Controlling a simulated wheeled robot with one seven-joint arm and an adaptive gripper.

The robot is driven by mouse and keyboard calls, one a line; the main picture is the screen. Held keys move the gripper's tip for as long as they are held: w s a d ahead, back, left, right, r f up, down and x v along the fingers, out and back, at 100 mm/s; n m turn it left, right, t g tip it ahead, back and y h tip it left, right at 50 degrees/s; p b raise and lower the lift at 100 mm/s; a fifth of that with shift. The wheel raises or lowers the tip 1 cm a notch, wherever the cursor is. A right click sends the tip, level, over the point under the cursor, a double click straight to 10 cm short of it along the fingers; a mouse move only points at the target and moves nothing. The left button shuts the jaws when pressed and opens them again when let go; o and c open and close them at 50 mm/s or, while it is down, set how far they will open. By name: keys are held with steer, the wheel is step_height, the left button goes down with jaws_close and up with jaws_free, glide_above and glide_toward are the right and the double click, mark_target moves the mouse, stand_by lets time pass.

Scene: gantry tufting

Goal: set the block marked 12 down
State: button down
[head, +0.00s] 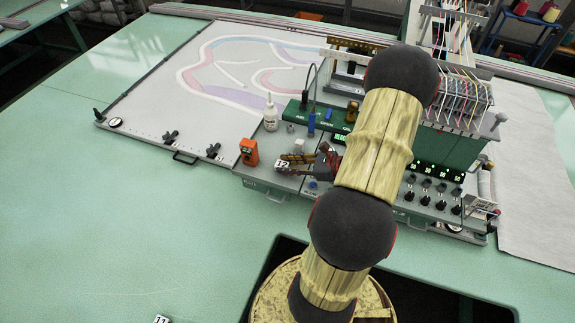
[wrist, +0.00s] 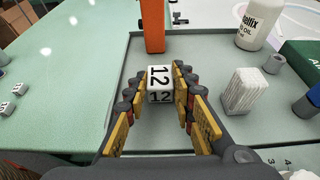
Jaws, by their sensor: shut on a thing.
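The white block marked 12 (wrist: 159,84) sits between the fingertips of my gripper (wrist: 160,92) in the wrist view, with its number showing on two faces. My gripper is shut on it. In the head view the block (head: 282,166) shows at the tip of my gripper (head: 290,162), over the left part of the grey panel (head: 262,184). I cannot tell whether the block touches the panel's surface.
An orange box (head: 249,152) stands close by, just beyond the block. A white oil bottle (head: 270,116) and a white ribbed block (wrist: 243,90) are to the right in the wrist view. Small numbered blocks (wrist: 12,96) lie on the green table (head: 120,220), which has wide clear areas.

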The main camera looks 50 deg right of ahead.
steer(key=shift+f, duration=0.15)
steer(key=c, duration=1.5)
jaws_free()
